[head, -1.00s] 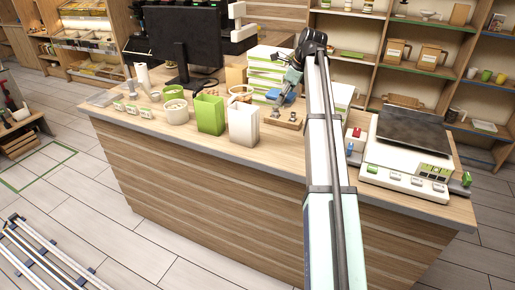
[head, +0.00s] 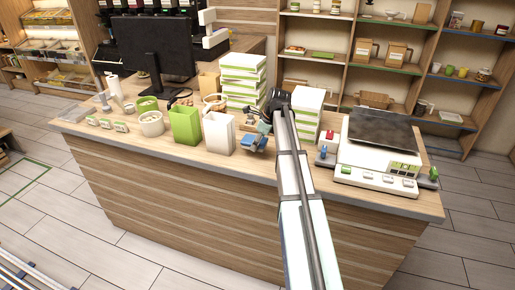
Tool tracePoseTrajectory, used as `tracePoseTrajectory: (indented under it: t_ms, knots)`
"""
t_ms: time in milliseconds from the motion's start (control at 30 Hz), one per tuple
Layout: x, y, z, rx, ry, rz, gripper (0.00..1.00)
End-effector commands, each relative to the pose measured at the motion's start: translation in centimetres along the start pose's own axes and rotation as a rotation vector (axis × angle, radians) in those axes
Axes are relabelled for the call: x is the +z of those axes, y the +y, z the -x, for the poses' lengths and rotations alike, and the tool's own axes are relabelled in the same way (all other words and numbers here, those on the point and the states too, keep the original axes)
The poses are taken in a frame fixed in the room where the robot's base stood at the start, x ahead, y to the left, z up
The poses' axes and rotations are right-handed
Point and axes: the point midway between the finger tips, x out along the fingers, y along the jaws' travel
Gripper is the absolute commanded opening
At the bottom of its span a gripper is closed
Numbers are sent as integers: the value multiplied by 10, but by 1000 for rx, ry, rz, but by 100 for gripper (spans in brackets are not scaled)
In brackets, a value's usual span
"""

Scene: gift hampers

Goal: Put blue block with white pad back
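My gripper (head: 262,127) is over the counter, right of the white bag, with my arm reaching up to it from the front. A small blue piece (head: 253,142) shows at or just below the fingertips. It may be the blue block, but no white pad can be made out. The fingers are small and partly hidden by my own arm, so I cannot tell whether they are open or shut on it. A small wooden holder (head: 244,124) lies just behind, partly covered. A separate small blue piece (head: 323,153) stands left of the white scale.
The scale (head: 378,176) with a dark plate fills the counter's right end. A red piece (head: 329,136) stands beside it. White bag (head: 219,132), green bag (head: 185,125) and white pot (head: 152,124) stand to the left. Stacked boxes (head: 242,82) stand behind.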

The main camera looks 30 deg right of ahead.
Motion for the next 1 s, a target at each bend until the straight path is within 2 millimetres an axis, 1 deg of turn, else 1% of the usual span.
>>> tracePoseTrajectory:
  t_ms: [67, 300, 367, 767, 800, 833, 867, 1000]
  knots:
    - [-2, 0, -4, 1, 0, 0, 14]
    - [-12, 1, -29, 2, 1, -2, 14]
    - [-13, 0, -34, 1, 0, -1, 14]
    - [-15, 0, -38, 0, 0, 0, 14]
    - [-15, 0, -38, 0, 0, 0, 80]
    - [-15, 0, -38, 0, 0, 0, 90]
    - [-15, 0, -38, 0, 0, 0, 94]
    - [-15, 0, -38, 0, 0, 0, 94]
